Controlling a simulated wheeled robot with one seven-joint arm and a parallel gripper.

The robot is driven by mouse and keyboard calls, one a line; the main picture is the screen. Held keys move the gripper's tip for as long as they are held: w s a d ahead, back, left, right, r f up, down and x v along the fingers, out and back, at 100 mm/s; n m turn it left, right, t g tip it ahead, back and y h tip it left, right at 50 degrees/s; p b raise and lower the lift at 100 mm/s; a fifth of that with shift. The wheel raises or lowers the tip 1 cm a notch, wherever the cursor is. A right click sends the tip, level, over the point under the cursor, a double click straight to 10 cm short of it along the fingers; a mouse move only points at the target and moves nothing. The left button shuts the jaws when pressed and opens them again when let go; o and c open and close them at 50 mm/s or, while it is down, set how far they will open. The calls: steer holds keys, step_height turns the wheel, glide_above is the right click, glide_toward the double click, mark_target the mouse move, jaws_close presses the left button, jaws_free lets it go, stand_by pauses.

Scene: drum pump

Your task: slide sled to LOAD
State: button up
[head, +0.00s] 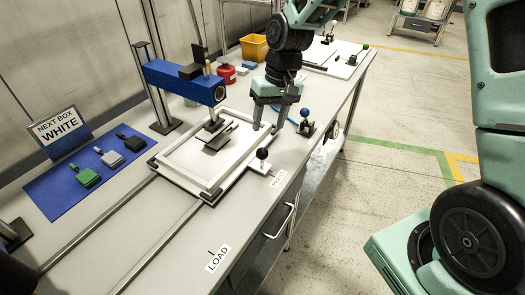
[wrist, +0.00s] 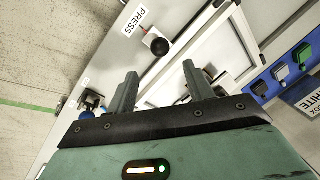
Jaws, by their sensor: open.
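The sled (head: 180,180), a white framed tray with dark corners, sits on two rails under a blue press arm (head: 180,82). A black ball knob (head: 262,153) stands on its right side, beside the PRESS label (head: 277,178). The LOAD label (head: 218,258) is at the near end of the bench. My gripper (head: 270,122) is open and empty, pointing down behind the knob, apart from it. In the wrist view, the knob (wrist: 158,46) shows beyond the open fingertips of my gripper (wrist: 160,70), and part of the sled frame (wrist: 205,50) shows behind.
A blue-knobbed lever (head: 306,114) stands right of my gripper. A blue mat (head: 65,195) with green, grey and black tools lies at left by the NEXT BOX WHITE sign (head: 58,130). A yellow bin (head: 254,47) is behind. The rails (head: 125,225) toward LOAD are clear.

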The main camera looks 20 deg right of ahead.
mark_target(262, 154)
steer(key=f, duration=0.3)
steer(key=a+f, duration=0.1)
steer(key=f, duration=0.3)
steer(key=a+f+p, duration=0.1)
steer(key=f, duration=0.3)
steer(key=shift+s+a, duration=0.1)
steer(key=shift+a, duration=0.05)
steer(key=shift+c, duration=0.3)
jaws_close()
steer(key=s+a, duration=0.5)
steer(key=a, duration=0.2)
steer(key=s+a+b, duration=0.1)
steer(key=s+a, duration=0.4)
steer(key=a, duration=0.2)
steer(key=s+a, duration=0.6)
steer(key=a, duration=0.1)
steer(key=shift+a+b, duration=0.35)
steer(key=shift+a, duration=0.05)
steer(key=shift+o, duration=0.3)
jaws_free()
steer(key=d+r+b, duration=0.1)
steer(key=d+r, duration=0.2)
steer(key=r, duration=1.4)
steer(key=shift+w+d, duration=0.15)
steer(key=shift+d, duration=0.05)
